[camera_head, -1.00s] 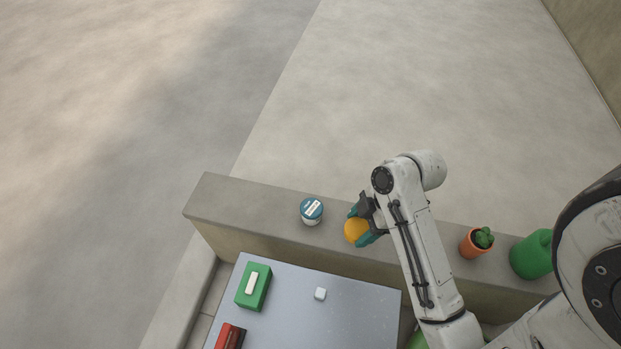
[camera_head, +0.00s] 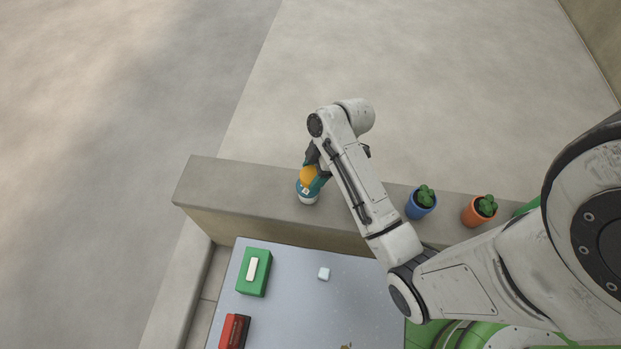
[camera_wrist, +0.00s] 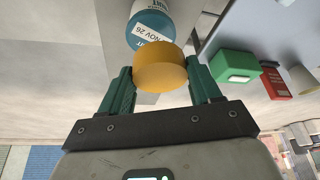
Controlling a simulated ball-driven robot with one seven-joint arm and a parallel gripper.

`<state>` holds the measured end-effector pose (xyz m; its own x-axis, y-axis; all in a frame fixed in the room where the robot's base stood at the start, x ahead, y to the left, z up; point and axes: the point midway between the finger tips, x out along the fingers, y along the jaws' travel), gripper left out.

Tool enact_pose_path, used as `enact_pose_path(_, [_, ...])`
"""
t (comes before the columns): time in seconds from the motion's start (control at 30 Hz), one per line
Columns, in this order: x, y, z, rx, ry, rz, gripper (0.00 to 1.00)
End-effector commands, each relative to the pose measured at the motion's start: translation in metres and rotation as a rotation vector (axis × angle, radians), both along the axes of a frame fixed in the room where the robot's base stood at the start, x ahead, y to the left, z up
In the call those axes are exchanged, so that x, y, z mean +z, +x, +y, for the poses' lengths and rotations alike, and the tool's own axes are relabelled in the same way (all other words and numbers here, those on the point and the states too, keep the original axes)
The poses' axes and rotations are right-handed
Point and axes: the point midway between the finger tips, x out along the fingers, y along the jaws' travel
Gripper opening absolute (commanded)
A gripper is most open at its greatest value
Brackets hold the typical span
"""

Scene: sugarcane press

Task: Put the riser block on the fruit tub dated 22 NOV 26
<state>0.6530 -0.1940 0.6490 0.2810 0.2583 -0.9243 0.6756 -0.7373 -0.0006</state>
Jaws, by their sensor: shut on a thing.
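The riser block, a yellow-orange disc (camera_head: 308,174), is held between the teal fingers of my gripper (camera_head: 313,180). It also shows in the wrist view (camera_wrist: 158,72), gripped at its sides. A fruit tub (camera_head: 307,198) with a blue-teal lid and white label stands on the concrete ledge. In the wrist view the tub (camera_wrist: 148,18) shows just beyond the block, its label reading "NOV 26"; the day is not readable. The block overlaps part of the lid in both views. I cannot tell whether they touch.
The ledge (camera_head: 235,182) is clear left of the tub. Blue (camera_head: 420,208) and orange (camera_head: 479,211) plant pots stand to the right. Below, a grey surface (camera_head: 290,310) bears a green box (camera_head: 254,285), a red object (camera_head: 234,331) and a small white cube (camera_head: 324,273).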

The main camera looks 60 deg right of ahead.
Motion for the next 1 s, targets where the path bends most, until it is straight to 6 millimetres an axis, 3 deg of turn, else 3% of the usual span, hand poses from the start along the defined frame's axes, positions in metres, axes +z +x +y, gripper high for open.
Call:
enact_pose_path(0.23, [-0.014,0.011,-0.003,-0.001,0.0,0.0,0.32])
enact_pose_path(0.43, [-0.041,0.01,-0.003,-0.002,0.001,0.002,0.32])
enact_pose_path(0.83, [-0.046,0.01,-0.003,0.0,-0.001,0.001,0.32])
enact_pose_path(0.87, [-0.046,0.01,-0.003,0.0,-0.001,0.001,0.65])
enact_pose_path(1.0, [-0.046,0.01,-0.003,0.0,-0.001,0.0,0.78])
